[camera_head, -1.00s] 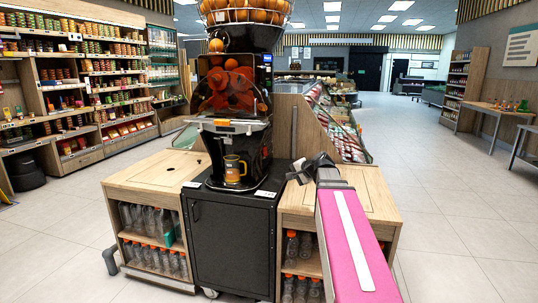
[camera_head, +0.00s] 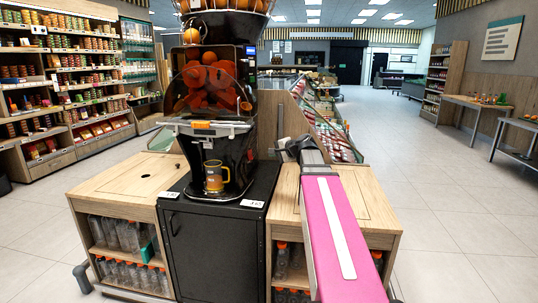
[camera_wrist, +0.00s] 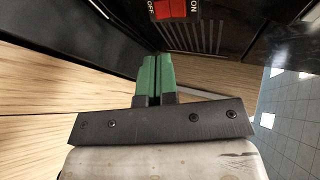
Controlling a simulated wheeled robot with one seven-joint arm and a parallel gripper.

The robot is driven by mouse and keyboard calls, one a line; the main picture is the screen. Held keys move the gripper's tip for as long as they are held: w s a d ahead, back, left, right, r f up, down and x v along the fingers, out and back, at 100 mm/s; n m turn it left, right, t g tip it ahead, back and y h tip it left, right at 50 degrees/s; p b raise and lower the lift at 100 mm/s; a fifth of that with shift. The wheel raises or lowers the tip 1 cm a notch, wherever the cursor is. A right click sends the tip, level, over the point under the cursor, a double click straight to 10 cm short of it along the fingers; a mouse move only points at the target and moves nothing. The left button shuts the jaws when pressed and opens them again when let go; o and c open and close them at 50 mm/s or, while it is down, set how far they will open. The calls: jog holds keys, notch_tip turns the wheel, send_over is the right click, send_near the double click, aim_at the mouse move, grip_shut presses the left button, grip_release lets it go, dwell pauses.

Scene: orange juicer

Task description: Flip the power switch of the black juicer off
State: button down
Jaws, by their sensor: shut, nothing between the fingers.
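The black juicer (camera_head: 240,100) stands on a dark cabinet, with oranges in its top basket and behind its clear front. Its red power switch (camera_wrist: 175,9), marked OFF on the left and ON on the right, shows at the top edge of the wrist view, partly cut off. My gripper (camera_wrist: 153,58) has green fingers shut together with nothing between them. They point toward the switch and sit a little below it in the picture, apparently apart from it. In the head view my gripper (camera_head: 287,149) is just right of the juicer; its fingertips are hard to make out.
A glass mug (camera_head: 214,177) stands under the juicer's spout. The dark cabinet (camera_head: 210,250) is flanked by wooden counters (camera_head: 125,185) with bottles below. A slanted produce display (camera_head: 325,120) stands behind on the right. The floor at right is open.

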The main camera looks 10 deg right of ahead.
aim_at(251, 158)
jog(key=x, duration=1.2)
jog(key=shift+f, duration=0.1)
